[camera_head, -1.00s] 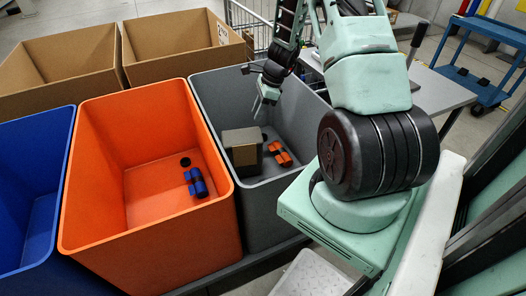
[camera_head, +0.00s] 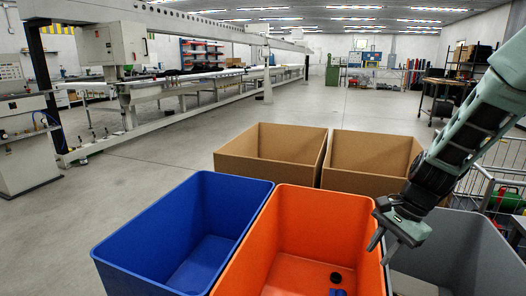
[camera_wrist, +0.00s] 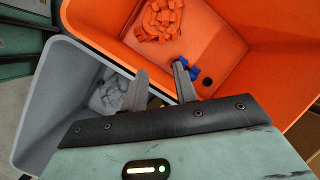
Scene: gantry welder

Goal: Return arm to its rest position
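My gripper (camera_head: 381,248) hangs at the end of my raised arm on the right of the head view. It is over the border between the orange bin (camera_head: 320,215) and the grey bin (camera_head: 462,245). In the wrist view my gripper (camera_wrist: 160,68) has its two fingers apart, with nothing between them. It points down toward the orange bin (camera_wrist: 215,28) and the grey bin (camera_wrist: 50,100). The upper part of my arm is out of the head view.
A blue bin (camera_head: 150,255) stands left of the orange one. Two cardboard boxes (camera_head: 290,143) (camera_head: 372,150) stand behind. The orange bin holds several orange pieces (camera_wrist: 158,20), a blue piece (camera_wrist: 183,64) and a black disc (camera_wrist: 207,81). Open floor (camera_head: 140,185) lies to the left.

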